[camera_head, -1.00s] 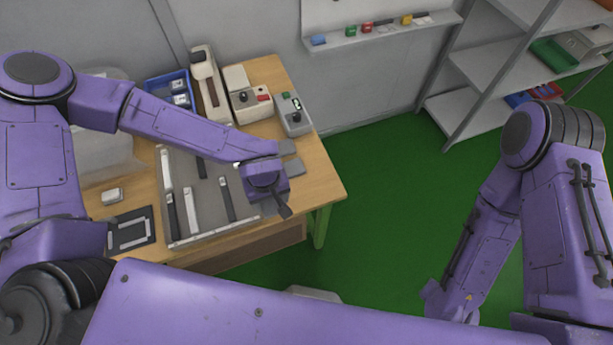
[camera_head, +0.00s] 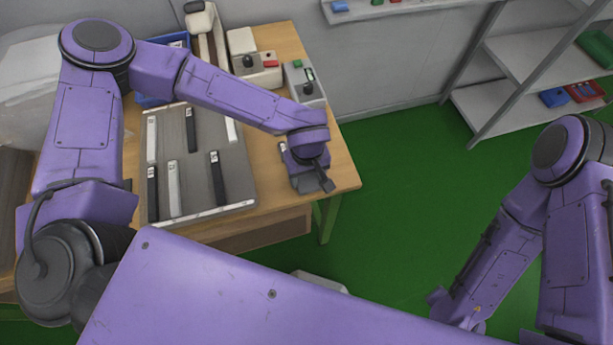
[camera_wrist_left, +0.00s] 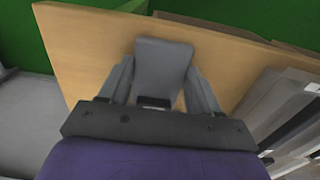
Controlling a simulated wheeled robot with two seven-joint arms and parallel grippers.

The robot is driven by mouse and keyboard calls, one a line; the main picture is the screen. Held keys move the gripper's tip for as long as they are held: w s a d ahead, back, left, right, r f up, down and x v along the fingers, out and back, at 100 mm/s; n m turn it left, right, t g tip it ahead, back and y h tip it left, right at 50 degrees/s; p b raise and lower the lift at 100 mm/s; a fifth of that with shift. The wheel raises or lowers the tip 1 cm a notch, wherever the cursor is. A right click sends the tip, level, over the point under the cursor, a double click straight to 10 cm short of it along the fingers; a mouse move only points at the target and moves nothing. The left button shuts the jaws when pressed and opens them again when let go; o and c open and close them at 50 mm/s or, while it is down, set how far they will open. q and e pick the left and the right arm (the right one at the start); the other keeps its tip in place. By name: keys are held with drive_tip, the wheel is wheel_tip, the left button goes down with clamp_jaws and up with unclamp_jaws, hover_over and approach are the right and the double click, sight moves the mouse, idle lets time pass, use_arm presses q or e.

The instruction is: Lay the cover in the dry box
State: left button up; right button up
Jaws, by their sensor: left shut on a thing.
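My left gripper (camera_wrist_left: 163,82) is shut on a small flat grey piece, which I take for the cover (camera_wrist_left: 164,62). In the left wrist view the piece sits between the two grey fingers, over the wooden table top. In the head view the left wrist (camera_head: 305,150) is over the right end of the table and hides most of the fingers. I cannot surely tell which thing is the dry box. A wide grey tray (camera_head: 198,173) with several black and white strips lies left of the gripper. My right gripper is out of view.
Behind the tray stand a blue bin (camera_head: 150,100), a device with a black knob (camera_head: 248,65) and a grey device with a green part (camera_head: 305,84). The table (camera_head: 343,172) ends just right of my left gripper. Shelves (camera_head: 535,60) stand far right.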

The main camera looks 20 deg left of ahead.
sight(307, 180)
use_arm(q)
drive_tip(key=shift+s, duration=0.2)
drive_tip(key=o, duration=1.1)
drive_tip(key=shift+w+f, duration=0.1)
drive_tip(key=shift+o, duration=0.2)
wheel_tip(307, 180, up, 12)
drive_tip(key=shift+r, duration=0.25)
